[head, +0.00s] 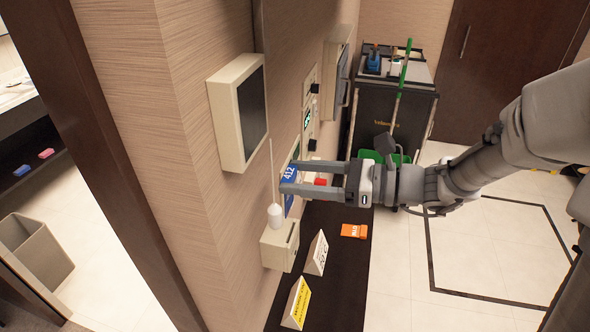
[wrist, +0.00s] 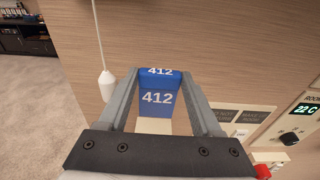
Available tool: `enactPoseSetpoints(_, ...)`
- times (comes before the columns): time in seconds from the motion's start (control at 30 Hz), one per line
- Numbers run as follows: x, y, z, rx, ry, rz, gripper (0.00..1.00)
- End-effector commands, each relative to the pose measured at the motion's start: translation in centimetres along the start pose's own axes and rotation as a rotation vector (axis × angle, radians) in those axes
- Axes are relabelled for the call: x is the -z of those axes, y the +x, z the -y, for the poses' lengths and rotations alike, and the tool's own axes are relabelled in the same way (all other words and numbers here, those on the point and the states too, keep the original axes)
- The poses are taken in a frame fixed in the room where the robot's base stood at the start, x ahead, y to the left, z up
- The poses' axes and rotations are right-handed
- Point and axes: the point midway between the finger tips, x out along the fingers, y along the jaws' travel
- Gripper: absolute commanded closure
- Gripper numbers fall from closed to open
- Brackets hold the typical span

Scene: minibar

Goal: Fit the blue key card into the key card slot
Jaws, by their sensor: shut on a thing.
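My gripper (head: 292,178) is shut on the blue key card (head: 289,172), which has a white 412 on it. The card is at the fingertips, close to the wall. In the wrist view a blue 412 strip (wrist: 160,72) lies between the fingertips. A second, larger blue 412 face (wrist: 157,98) with cream below it shows between the fingers; I cannot tell whether it is card or wall unit. The key card slot cannot be made out clearly. A cream wall box (head: 280,245) with a dark slit sits below the gripper.
A white pull (head: 275,215) hangs on a cord beside my gripper. A cream-framed screen (head: 240,112) juts from the wall. Tent signs (head: 317,253) and an orange tag (head: 353,231) lie on the dark shelf below. A dark cart (head: 392,115) stands behind.

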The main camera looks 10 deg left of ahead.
Motion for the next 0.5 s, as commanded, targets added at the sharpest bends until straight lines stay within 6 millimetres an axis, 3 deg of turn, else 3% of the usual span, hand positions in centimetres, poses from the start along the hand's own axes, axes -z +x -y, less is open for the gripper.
enactPoseSetpoints(0.5,0.38,0.0,-0.01,-0.003,-0.002,0.0,0.86)
